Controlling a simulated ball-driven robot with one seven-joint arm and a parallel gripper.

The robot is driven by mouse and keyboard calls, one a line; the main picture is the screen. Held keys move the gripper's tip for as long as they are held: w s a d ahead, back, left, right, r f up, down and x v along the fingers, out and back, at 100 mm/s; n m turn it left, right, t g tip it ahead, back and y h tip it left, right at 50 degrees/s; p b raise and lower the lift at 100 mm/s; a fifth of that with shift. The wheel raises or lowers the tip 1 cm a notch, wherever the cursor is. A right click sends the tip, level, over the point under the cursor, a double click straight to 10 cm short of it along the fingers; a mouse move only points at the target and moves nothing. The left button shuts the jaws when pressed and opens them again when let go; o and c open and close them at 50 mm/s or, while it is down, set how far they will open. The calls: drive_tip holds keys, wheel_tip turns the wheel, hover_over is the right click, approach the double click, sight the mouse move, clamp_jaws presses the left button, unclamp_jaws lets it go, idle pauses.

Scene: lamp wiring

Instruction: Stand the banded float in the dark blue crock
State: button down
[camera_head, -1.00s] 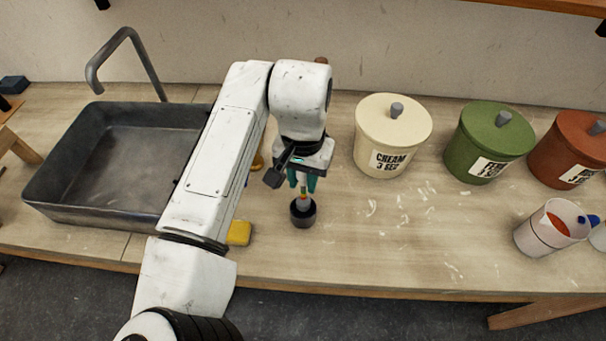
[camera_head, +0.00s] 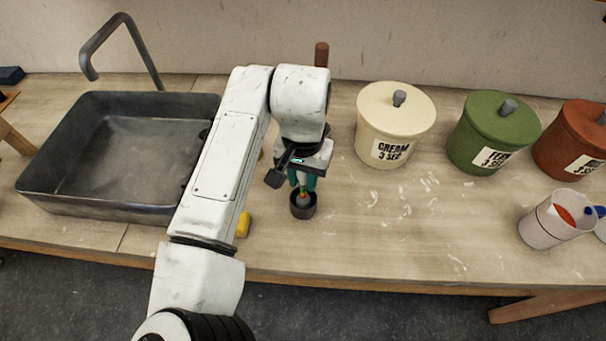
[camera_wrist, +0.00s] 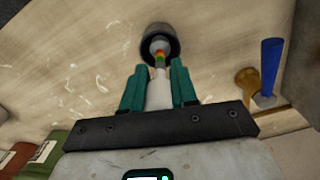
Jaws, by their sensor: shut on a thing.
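The banded float has a pale stem, red, yellow and green bands and a grey lower end; it shows in the wrist view (camera_wrist: 160,62) and, small, in the head view (camera_head: 303,198). My gripper (camera_head: 304,182) has teal fingers, which also show in the wrist view (camera_wrist: 158,88). It is shut on the float's pale stem and holds it roughly upright. The small round crock (camera_head: 303,212) looks very dark, almost black; it also shows in the wrist view (camera_wrist: 172,31). The float's lower end is within the crock's mouth. Whether it touches the bottom is hidden.
A dark sink (camera_head: 50,190) stands left. Lidded cream (camera_head: 392,125), green (camera_head: 490,135) and rust (camera_head: 570,142) canisters and a clear beaker (camera_head: 545,228) stand right. Bench right of the crock is clear.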

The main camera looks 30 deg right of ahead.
drive_tip(key=shift+f+b, duration=0.3)
drive_tip(key=shift+f, duration=0.3)
drive_tip(key=c, duration=0.8)
unclamp_jaws()
drive_tip(key=shift+r, duration=0.1)
wheel_tip(320, 180, up, 11)
drive_tip(key=shift+f+b, duration=0.2)
drive_tip(key=shift+b, duration=0.45)
